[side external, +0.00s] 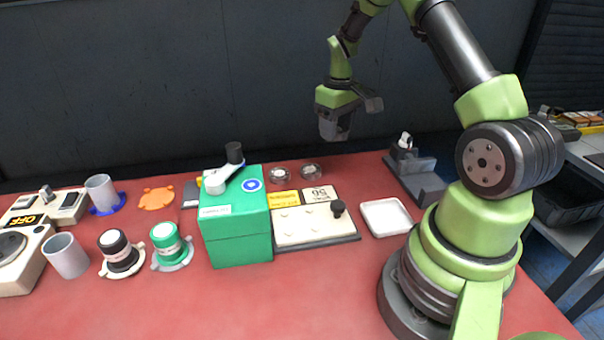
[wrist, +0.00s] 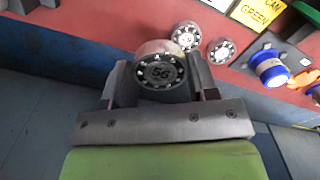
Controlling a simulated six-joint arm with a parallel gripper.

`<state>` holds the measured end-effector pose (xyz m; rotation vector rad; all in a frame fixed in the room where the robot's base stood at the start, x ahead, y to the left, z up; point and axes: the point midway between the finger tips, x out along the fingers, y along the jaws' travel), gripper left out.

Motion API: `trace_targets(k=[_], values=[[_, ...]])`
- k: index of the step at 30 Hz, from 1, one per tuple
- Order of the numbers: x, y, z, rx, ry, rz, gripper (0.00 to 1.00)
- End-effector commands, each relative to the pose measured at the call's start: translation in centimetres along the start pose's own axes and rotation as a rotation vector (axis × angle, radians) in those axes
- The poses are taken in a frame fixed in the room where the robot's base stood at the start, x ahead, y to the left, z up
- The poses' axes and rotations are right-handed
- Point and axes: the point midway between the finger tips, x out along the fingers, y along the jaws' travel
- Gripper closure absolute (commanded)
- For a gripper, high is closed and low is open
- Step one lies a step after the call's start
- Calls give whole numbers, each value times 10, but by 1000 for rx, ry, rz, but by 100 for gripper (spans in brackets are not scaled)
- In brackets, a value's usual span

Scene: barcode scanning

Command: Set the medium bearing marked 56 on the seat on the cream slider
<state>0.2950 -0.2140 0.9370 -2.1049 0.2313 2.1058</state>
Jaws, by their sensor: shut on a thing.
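The medium bearing marked 56 (wrist: 160,72) is a steel ring with a dark face, clamped between the two grey fingers of my gripper (wrist: 162,82). Its marked face is turned to the wrist camera. In the side view my gripper (side external: 336,122) is raised above the back of the table, and the bearing cannot be made out there. A cream plate (side external: 300,228) with a black knob lies on a dark base at the middle, apart from my gripper. It looks like the cream slider. A small card reading 56 (side external: 320,194) is at its back edge. I cannot make out the seat.
Two other bearings lie at the back, one left (side external: 278,175) and one right (side external: 311,170). A tall green box (side external: 236,235) stands left of the cream plate. A white tray (side external: 386,217) and a grey fixture (side external: 418,178) are to the right. Cups and round parts fill the left.

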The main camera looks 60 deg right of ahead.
Motion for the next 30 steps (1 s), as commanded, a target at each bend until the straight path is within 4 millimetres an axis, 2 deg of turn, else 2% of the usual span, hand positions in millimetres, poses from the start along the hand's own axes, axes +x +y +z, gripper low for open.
trace_targets(k=[3,6,9,12,15,20,26,30], values=[[-21,-56,-1,-63,3,1,73],[-38,-104,9,-111,4,1,73],[-51,-145,25,-153,4,1,73],[-60,-175,43,-187,3,1,73],[-66,-193,58,-208,2,0,73],[-69,-204,68,-220,1,0,73],[-69,-205,68,-219,1,0,73],[-70,-221,59,-209,0,1,73]])
